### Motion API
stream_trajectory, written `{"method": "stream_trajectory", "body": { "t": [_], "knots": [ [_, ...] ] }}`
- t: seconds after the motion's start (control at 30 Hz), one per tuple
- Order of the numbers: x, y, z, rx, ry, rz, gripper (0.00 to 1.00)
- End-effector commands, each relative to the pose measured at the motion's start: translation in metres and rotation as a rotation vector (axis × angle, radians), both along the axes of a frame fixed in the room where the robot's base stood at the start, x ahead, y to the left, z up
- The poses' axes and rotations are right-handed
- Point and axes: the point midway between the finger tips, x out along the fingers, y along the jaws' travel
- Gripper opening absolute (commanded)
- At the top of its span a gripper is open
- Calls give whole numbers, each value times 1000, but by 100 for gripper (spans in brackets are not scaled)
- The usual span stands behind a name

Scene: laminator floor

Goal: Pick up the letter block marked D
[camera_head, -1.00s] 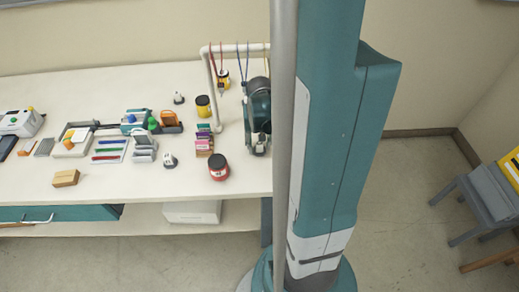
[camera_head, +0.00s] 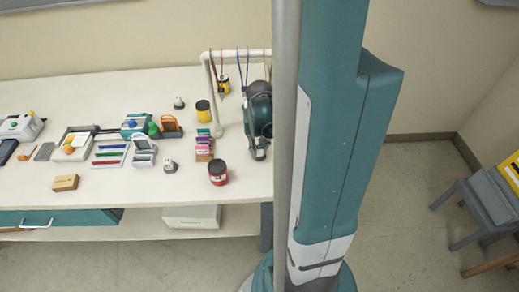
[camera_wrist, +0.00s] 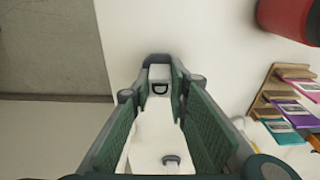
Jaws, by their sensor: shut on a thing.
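The letter block (camera_wrist: 160,88) is white with a dark D on its end face. In the wrist view it sits between the two green-padded fingers of my gripper (camera_wrist: 159,72), which is shut on it. A second small dark mark shows lower on the white surface between the fingers. In the head view my gripper (camera_head: 258,153) is low over the right end of the table, and the block cannot be made out there. Whether the block touches the table I cannot tell.
A red jar (camera_head: 218,173) and a rack of coloured packets (camera_head: 204,146) stand left of my gripper. A hook rail (camera_head: 206,75) with hanging cords is close behind it. The table's (camera_head: 120,192) right edge is close by.

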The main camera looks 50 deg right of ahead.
Motion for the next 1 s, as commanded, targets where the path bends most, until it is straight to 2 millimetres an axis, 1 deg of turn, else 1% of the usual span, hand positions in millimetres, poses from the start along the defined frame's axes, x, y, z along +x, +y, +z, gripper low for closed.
{"method": "stream_trajectory", "body": {
  "t": [0.27,0.6,0.8,1.0],
  "knots": [
    [0,0,21,0,0,0,0],
    [0,0,61,0,0,0,0],
    [0,0,81,0,0,0,0],
    [0,0,93,0,0,0,0]
  ]
}}
